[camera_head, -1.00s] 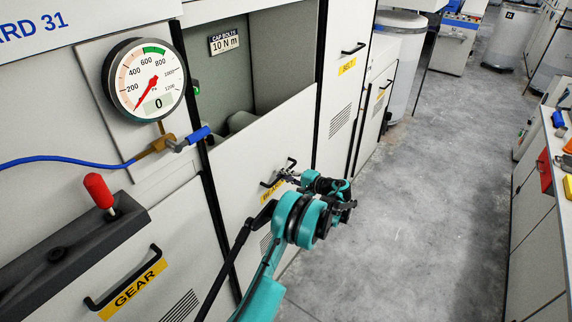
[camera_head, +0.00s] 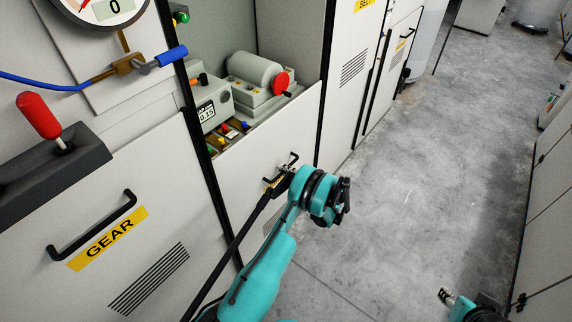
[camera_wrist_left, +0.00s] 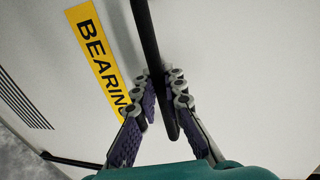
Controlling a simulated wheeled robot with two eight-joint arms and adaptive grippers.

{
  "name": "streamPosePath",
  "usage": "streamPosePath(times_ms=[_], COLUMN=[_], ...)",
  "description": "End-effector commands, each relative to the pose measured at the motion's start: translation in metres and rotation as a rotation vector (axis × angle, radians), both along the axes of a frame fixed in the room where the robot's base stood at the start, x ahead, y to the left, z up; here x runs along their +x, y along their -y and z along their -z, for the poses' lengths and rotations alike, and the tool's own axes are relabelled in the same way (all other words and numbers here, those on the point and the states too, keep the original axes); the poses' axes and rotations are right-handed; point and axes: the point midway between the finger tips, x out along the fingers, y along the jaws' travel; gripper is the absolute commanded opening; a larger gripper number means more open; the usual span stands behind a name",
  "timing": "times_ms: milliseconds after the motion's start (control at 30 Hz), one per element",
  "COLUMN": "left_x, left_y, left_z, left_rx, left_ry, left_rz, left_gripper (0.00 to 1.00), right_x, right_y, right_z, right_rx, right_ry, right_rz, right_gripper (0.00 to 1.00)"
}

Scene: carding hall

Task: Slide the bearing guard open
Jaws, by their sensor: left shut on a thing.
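The bearing guard (camera_head: 262,143) is a plain white panel below an open bay, with its top edge running across the bay. Its black handle (camera_head: 291,160) also shows in the left wrist view (camera_wrist_left: 147,38), beside the yellow BEARING label (camera_wrist_left: 97,57). My left gripper (camera_head: 284,173) is at this handle. In the left wrist view its purple-padded fingers (camera_wrist_left: 163,92) are on either side of the black bar, shut on it. The label is mostly hidden by the gripper in the head view. My right gripper (camera_head: 446,295) shows only in part at the lower right.
The bay holds a grey machine (camera_head: 255,78) with a red knob, a small meter box (camera_head: 212,103) and several coloured parts. The GEAR door (camera_head: 115,245) with its handle is at left, under a red lever (camera_head: 40,115). The grey floor (camera_head: 420,150) at right is clear.

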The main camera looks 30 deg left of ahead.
Motion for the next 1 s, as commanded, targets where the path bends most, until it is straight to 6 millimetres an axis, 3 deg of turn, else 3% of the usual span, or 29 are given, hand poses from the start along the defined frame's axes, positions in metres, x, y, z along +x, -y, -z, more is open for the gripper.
streamPosePath(times_ms=[400,500,533,833,1000], left_x=[-0.001,-0.001,-0.001,0.000,-0.001], left_y=[0.000,0.000,0.000,0.002,0.021], left_z=[0.004,0.004,0.004,0.003,0.000], left_rx=[-0.001,-0.001,-0.001,0.000,0.000], left_ry=[0.000,0.000,0.000,0.000,0.001], left_rz=[0.000,0.000,0.000,0.001,0.003], left_gripper=[0.00,0.31,0.32,0.32,0.32], right_x=[0.000,0.000,0.000,0.000,0.000], right_y=[0.000,0.000,0.000,0.000,0.000], right_z=[0.000,0.001,0.001,0.000,0.000], right_rx=[0.000,0.000,0.000,0.000,0.000], right_ry=[0.000,0.000,0.000,0.000,0.000], right_rz=[0.000,0.000,0.000,0.000,0.000], right_gripper=[0.40,0.40,0.40,0.40,0.40])
